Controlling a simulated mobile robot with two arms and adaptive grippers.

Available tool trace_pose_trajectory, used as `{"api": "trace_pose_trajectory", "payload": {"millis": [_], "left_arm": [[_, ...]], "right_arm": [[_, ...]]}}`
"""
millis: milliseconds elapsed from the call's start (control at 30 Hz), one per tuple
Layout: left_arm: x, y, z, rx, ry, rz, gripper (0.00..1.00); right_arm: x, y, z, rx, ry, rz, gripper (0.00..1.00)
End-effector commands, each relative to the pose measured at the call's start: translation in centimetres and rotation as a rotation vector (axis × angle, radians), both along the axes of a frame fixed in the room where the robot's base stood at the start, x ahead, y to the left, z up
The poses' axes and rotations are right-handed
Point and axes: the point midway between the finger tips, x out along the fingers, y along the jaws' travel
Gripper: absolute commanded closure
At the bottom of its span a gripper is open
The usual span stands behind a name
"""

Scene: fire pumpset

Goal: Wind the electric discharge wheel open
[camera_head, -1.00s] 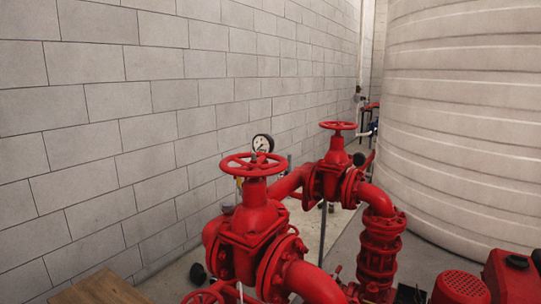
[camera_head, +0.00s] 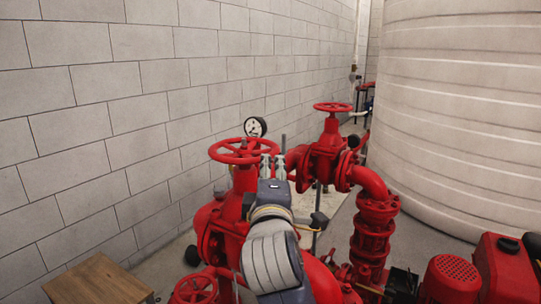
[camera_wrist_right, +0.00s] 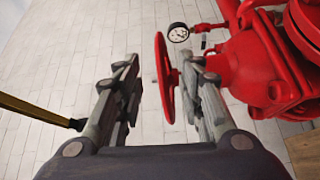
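A red valve handwheel (camera_head: 243,151) sits on top of the nearer red valve, left of centre in the head view. My right gripper (camera_head: 271,168) is at the right side of this wheel. In the right wrist view my right gripper (camera_wrist_right: 162,95) is open, its two fingers well apart. The rim of the red wheel (camera_wrist_right: 164,78) shows between them, nearer the right finger; I cannot tell if they touch. A second red handwheel (camera_head: 333,107) stands on the valve farther back. I cannot tell from labels which is the electric discharge wheel. My left gripper is not in view.
A round pressure gauge (camera_head: 256,127) stands just behind the nearer wheel. A block wall (camera_head: 120,120) runs along the left, and a large pale tank (camera_head: 460,120) fills the right. Red pipework (camera_head: 372,235) and a wooden box (camera_head: 98,281) are low down.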

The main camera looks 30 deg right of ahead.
Motion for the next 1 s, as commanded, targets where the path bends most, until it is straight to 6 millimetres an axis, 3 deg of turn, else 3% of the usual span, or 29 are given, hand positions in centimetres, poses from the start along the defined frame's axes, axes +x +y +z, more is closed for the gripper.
{"api": "trace_pose_trajectory", "payload": {"millis": [500, 700, 967, 1000], "left_arm": [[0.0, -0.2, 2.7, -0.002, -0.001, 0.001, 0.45], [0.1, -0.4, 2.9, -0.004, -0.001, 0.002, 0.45], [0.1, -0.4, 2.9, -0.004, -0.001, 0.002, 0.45], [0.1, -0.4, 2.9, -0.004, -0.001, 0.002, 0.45]], "right_arm": [[7.7, -4.1, 0.4, 0.001, 0.003, -0.001, 0.65], [8.9, -4.6, 0.3, 0.004, 0.003, 0.001, 0.65], [9.0, -4.7, 0.2, 0.003, 0.002, 0.0, 0.65], [9.0, -4.7, 0.2, 0.003, 0.002, 0.0, 0.69]]}}
